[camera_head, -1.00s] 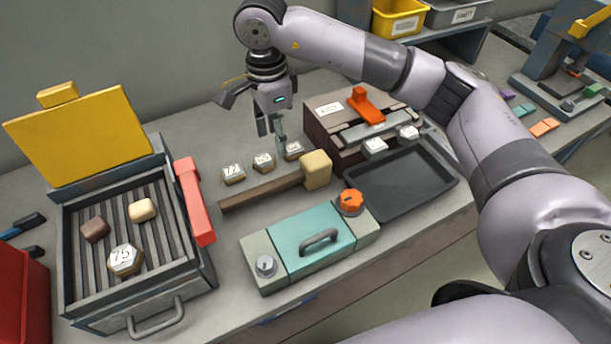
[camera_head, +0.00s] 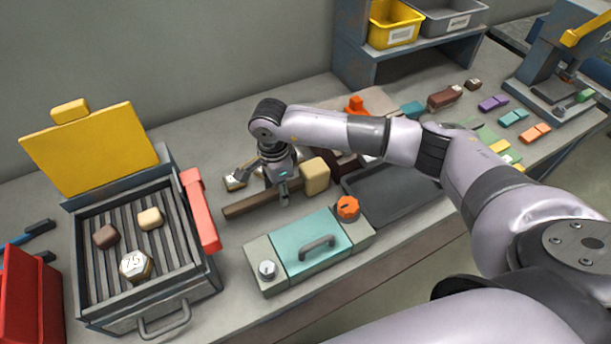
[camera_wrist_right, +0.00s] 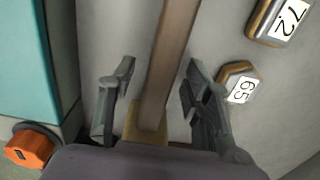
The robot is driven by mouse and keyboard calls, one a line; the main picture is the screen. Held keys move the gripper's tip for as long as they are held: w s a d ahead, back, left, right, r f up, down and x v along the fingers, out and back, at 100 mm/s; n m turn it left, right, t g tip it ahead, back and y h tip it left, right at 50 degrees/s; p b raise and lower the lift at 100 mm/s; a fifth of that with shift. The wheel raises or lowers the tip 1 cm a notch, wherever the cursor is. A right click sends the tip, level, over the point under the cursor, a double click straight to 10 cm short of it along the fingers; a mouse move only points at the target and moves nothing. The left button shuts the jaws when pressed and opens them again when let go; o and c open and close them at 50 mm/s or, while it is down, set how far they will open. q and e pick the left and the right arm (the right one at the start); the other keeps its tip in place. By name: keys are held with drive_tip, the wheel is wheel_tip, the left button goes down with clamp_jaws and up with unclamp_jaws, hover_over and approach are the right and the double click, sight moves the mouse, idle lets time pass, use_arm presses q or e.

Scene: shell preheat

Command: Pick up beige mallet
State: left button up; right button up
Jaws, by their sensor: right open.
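The beige mallet lies on the bench behind the teal box, with its brown handle (camera_head: 250,203) pointing left and its beige head (camera_head: 315,176) at the right. My right gripper (camera_head: 272,192) is low over the handle, close to the head. In the right wrist view the handle (camera_wrist_right: 170,60) runs between the two spread fingers of the gripper (camera_wrist_right: 158,95), with a gap on each side. The beige head (camera_wrist_right: 148,135) is partly hidden by the gripper body. My left gripper is not in view.
A teal box (camera_head: 312,238) with an orange knob (camera_head: 347,208) is in front of the mallet. A grill tray (camera_head: 90,285) stands left, a dark tray (camera_head: 395,205) right. Hex pieces marked 65 (camera_wrist_right: 240,84) and 72 (camera_wrist_right: 280,20) lie beside the handle.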

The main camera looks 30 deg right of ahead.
drive_tip(key=shift+f, duration=0.6)
clamp_jaws()
drive_tip(key=shift+r, duration=0.1)
idle(0.3)
